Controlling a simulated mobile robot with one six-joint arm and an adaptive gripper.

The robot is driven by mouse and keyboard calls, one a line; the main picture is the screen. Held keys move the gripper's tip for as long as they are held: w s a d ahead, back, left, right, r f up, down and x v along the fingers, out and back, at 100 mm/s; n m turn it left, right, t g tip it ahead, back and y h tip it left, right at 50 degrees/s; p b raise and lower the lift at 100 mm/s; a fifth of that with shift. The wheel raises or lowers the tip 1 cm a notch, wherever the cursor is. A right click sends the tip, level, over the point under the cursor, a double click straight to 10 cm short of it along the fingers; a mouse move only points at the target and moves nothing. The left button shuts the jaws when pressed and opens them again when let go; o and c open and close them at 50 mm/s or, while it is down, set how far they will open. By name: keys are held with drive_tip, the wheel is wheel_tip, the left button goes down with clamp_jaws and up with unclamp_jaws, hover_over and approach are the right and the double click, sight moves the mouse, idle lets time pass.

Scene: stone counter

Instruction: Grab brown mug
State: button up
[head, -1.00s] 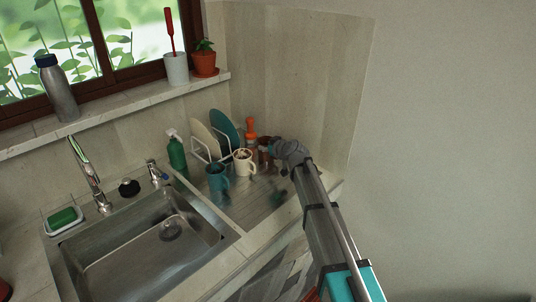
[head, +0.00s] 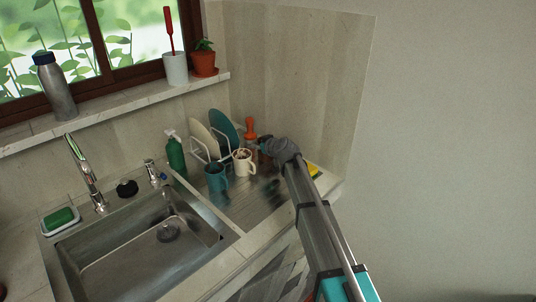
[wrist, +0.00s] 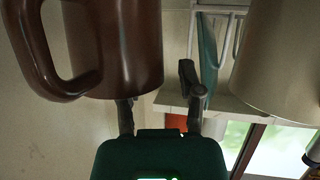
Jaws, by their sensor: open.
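The brown mug (wrist: 120,55) fills the upper left of the wrist view, its handle toward the left edge. In the head view it is mostly hidden behind my gripper (head: 268,148), at the back right of the drainboard. My gripper also shows in the wrist view (wrist: 157,88), open. One finger passes out of sight at the mug's lower edge; whether it is inside or behind the mug I cannot tell. The other finger is clear to the right of the mug. No grip on the mug shows.
A cream mug (head: 243,163) stands close left of my gripper, with a teal mug (head: 216,178) farther left. A plate rack (head: 205,150) and an orange-topped bottle (head: 250,127) are behind. A yellow item (head: 313,170) lies right of my arm. The sink (head: 150,250) is left.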

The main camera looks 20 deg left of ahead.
drive_tip(key=shift+c, duration=0.2)
idle(0.3)
clamp_jaws()
